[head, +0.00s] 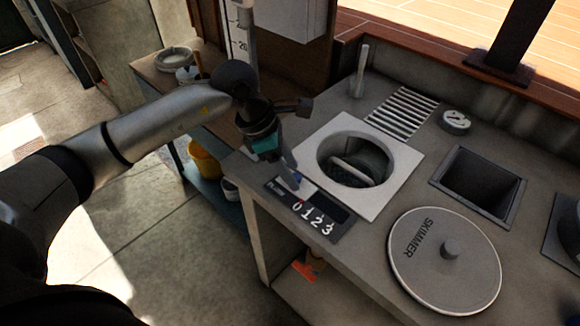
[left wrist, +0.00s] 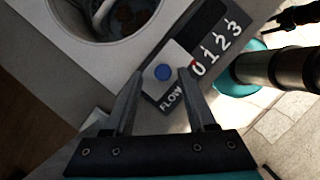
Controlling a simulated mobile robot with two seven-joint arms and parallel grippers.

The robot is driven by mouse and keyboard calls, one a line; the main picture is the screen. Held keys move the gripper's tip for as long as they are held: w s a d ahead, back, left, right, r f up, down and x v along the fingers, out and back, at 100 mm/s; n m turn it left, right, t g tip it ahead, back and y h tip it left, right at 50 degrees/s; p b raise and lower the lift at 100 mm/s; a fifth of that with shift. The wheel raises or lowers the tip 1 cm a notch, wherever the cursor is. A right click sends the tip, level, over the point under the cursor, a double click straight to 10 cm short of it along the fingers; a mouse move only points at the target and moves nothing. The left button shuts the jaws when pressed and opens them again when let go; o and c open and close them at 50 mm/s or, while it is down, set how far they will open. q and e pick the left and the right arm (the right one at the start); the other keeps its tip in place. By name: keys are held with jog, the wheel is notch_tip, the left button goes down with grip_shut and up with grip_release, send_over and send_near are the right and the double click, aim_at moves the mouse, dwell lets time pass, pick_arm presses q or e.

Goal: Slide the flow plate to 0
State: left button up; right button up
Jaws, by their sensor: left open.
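The flow plate, a small pale square with a blue knob, lies in a dark slotted panel (head: 341,236) marked FLOW and 0 to 3. In the left wrist view the flow plate (left wrist: 151,62) is at the 0 end of the slot, a red mark at its edge beside the 0 (left wrist: 198,70). My left gripper (head: 294,186) is over this end in the head view and partly hides the plate. In the left wrist view the open fingers (left wrist: 160,76) stand either side of the plate's near part; I cannot tell whether they touch it.
A square white frame with a round opening (head: 402,184) is right beside the panel. A round SKIMMER lid (head: 425,280), a square pit (head: 455,207), a slatted grate (head: 410,100) and a round gauge (head: 455,121) share the counter. A yellow bucket (head: 204,165) stands below left.

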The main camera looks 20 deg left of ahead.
pick_arm(q)
jog(key=shift+r, duration=0.1)
jog(key=p+v, duration=0.1)
jog(key=v, duration=1.4)
jog(key=shift+p, duration=0.3)
jog(key=shift+s, duration=0.1)
